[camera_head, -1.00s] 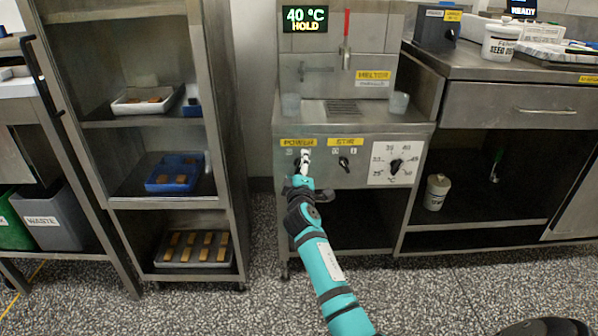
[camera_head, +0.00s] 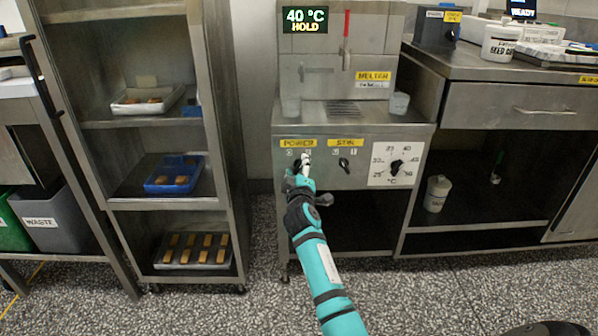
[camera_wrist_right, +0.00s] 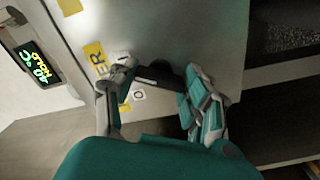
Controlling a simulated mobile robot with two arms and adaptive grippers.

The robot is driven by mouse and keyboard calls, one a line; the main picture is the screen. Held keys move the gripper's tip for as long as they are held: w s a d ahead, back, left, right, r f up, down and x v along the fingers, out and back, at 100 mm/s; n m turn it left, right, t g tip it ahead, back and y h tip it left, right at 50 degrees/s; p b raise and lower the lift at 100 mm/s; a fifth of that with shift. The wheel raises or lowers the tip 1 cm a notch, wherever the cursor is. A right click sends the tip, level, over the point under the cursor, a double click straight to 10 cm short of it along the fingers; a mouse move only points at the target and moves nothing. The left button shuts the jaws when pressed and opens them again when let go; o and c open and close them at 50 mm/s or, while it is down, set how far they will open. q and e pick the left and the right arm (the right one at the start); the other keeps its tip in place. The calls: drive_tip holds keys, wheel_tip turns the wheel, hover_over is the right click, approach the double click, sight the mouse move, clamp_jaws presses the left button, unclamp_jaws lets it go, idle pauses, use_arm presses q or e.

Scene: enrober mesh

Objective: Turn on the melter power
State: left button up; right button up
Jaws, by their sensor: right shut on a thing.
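The melter (camera_head: 355,110) is a steel machine with a front control panel. Its power knob (camera_wrist_right: 155,74) is a black switch under the yellow POWER label (camera_head: 298,143). My right gripper (camera_head: 303,164) is at this knob. In the right wrist view, its fingers (camera_wrist_right: 158,88) stand either side of the black knob and are shut on it. The gripper partly hides the knob and the marks near it, so its exact setting is unclear. The melter display (camera_head: 305,19) reads 40 °C HOLD. My left gripper is not in view.
The black stir knob (camera_head: 344,164) and the temperature dial (camera_head: 396,165) sit to the right on the same panel. A steel shelf rack (camera_head: 228,150) with trays stands to the left. A steel counter (camera_head: 480,75) stands to the right.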

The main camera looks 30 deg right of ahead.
drive_tip(key=o, duration=1.2)
drive_tip(key=shift+c, duration=0.2)
drive_tip(key=shift+s, duration=0.1)
drive_tip(key=v, duration=1.2)
